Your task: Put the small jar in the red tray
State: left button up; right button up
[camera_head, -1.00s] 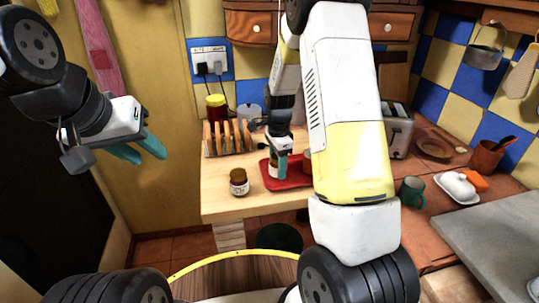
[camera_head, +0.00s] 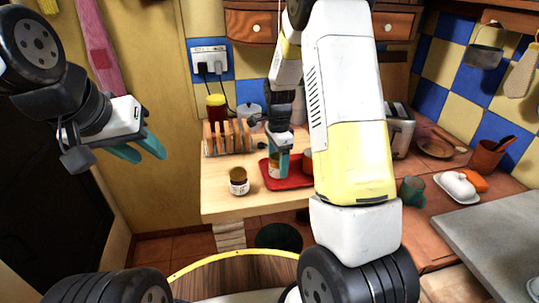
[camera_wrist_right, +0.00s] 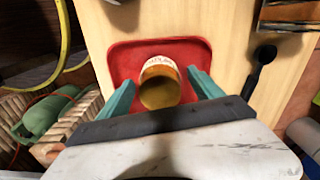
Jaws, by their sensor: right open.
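A small jar with a pale label (camera_wrist_right: 160,80) stands in the red tray (camera_wrist_right: 122,62), between the fingers of my right gripper (camera_wrist_right: 160,88). The fingers are open, with a gap on each side of the jar. In the head view the right gripper (camera_head: 279,163) is over the left part of the tray (camera_head: 290,182) and partly hides this jar (camera_head: 273,166). A second jar with a dark lid (camera_head: 239,181) stands on the wooden counter left of the tray. My left gripper (camera_head: 140,150) is open and empty, in the air at the left.
A wooden rack (camera_head: 228,138) stands behind the tray, with a red-and-yellow jar (camera_head: 216,107) behind it. A toaster (camera_head: 400,130), a green mug (camera_head: 412,190) and a white dish (camera_head: 455,188) are on the right. My right arm hides part of the counter. Bare counter lies front left.

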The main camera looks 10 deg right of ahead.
aim_at(278, 157)
notch_tip(278, 157, up, 10)
jog(key=shift+r, duration=0.15)
jog(key=s+r+n+t, duration=0.2)
jog(key=s+r+n, duration=0.2)
jog(key=s, duration=0.4)
jog(key=s+a+r+n+t+y, duration=0.1)
jog(key=s+r+n+t, duration=0.1)
jog(key=s+r+n, duration=0.3)
jog(key=s+r+n+t+y, duration=0.1)
jog(key=s+r+n, duration=0.4)
jog(key=s, duration=0.6)
jog(key=shift+s+a+r+n+t, duration=0.2)
jog(key=shift+n+t, duration=0.4)
jog(key=shift+n, duration=0.6)
jog(key=shift+d, duration=0.1)
